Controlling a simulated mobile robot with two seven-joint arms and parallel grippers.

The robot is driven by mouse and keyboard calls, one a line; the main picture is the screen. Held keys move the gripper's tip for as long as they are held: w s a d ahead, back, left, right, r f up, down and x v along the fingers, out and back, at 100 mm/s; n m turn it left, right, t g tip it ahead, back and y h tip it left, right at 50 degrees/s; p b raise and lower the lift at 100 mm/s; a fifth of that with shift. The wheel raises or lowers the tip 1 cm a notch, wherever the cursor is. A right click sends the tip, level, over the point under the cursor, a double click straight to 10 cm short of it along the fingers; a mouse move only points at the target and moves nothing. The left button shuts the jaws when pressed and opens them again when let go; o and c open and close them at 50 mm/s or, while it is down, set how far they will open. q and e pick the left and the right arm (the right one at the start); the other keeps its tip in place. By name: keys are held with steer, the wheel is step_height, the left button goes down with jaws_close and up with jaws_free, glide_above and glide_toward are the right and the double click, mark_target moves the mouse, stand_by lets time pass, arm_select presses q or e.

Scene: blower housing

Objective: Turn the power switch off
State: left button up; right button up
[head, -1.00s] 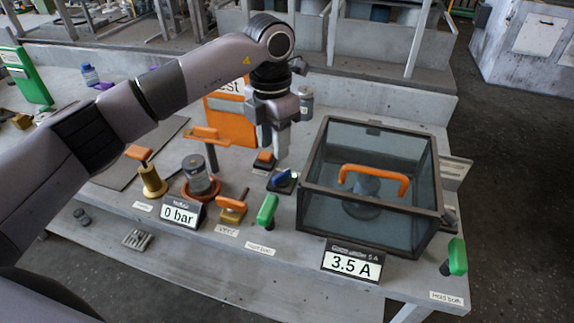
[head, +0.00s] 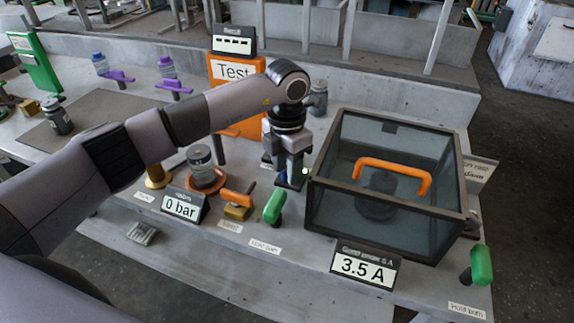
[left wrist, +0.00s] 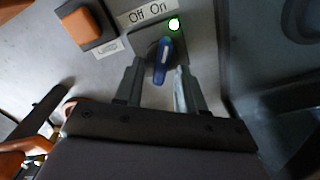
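The power switch has a blue lever (left wrist: 164,58) on a dark base, below a label reading "Off On" (left wrist: 145,12) in the left wrist view. The lever leans slightly toward the "On" side, and a green light (left wrist: 174,24) is lit beside it. My left gripper (left wrist: 158,86) is open, with one finger on each side of the lever and visible gaps. In the head view my left gripper (head: 289,181) points down over the switch and mostly hides it; the green light (head: 305,171) shows beside it. My right gripper is not in view.
A clear box with an orange handle (head: 425,183) stands close right of my left gripper. An orange button (left wrist: 81,25) is beside the switch. A green handle (head: 273,205), a "0 bar" display (head: 184,206) and a "3.5 A" display (head: 364,268) stand near the front edge.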

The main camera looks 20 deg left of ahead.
arm_select(q)
steer(key=shift+f, duration=0.1)
steer(key=shift+c, duration=0.3)
jaws_close()
steer(key=shift+n, duration=0.4)
steer(key=n, duration=0.2)
steer(key=shift+d+n+p, duration=0.15)
steer(key=shift+n+p, duration=0.15)
steer(key=shift+n, duration=0.1)
steer(key=n, duration=0.3)
steer(key=shift+d+n+p, duration=0.2)
steer(key=shift+n+p, duration=0.1)
steer(key=shift+d+n+p, duration=0.2)
steer(key=shift+n+p, duration=0.2)
steer(key=shift+n, duration=1.9)
steer(key=shift+w, duration=0.1)
